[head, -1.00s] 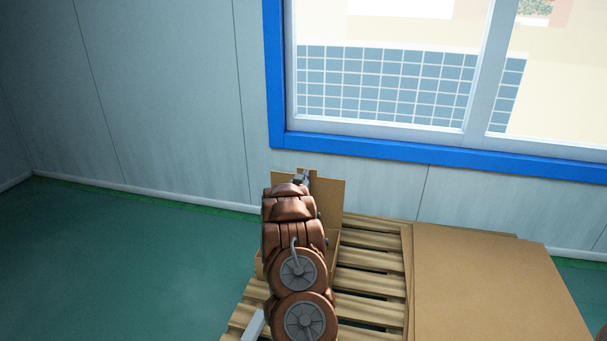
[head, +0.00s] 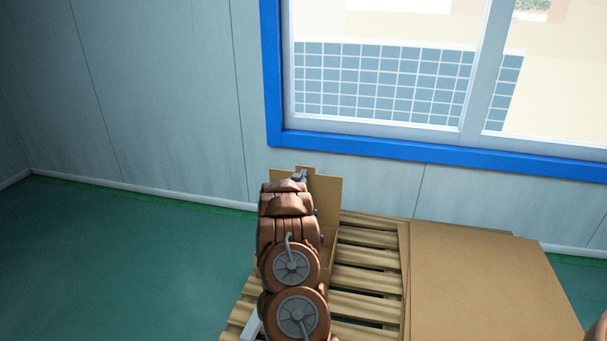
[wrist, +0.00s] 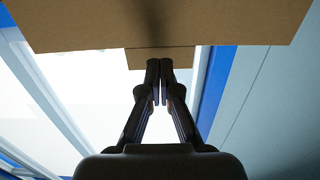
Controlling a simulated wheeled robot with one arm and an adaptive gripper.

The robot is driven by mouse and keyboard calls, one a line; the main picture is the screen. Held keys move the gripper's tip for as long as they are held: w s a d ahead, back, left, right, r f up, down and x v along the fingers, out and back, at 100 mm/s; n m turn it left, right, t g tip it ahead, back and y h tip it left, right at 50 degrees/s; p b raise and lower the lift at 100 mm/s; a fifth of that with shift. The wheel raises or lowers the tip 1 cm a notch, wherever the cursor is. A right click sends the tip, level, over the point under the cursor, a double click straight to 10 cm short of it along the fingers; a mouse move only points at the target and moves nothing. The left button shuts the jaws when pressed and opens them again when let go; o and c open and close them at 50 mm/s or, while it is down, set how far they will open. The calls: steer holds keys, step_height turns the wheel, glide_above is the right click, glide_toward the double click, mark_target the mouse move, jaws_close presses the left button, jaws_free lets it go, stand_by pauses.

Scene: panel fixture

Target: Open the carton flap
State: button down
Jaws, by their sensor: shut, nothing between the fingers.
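The carton (head: 328,244) stands on the pallet, mostly hidden behind my copper-coloured arm in the head view. Its brown flap (head: 327,192) stands upright at the far side, near the wall. In the wrist view the flap (wrist: 215,22) spans the top of the picture, with a smaller cardboard tab (wrist: 180,57) below its edge. My gripper (head: 301,174) is at the flap's upper part in the head view. In the wrist view my gripper (wrist: 160,66) is shut and empty, its fingertips overlapping the tab in the picture. I cannot tell whether they touch it.
A slatted wooden pallet (head: 366,279) lies under the carton. A flat stack of cardboard (head: 480,280) lies on its right. A panelled wall and a blue-framed window (head: 400,151) are behind. Green floor (head: 120,270) is clear on the left.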

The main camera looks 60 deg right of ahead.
steer(key=p+v, duration=0.2)
steer(key=v, duration=1)
steer(key=shift+p, duration=0.3)
steer(key=shift+s+a+r, duration=0.1)
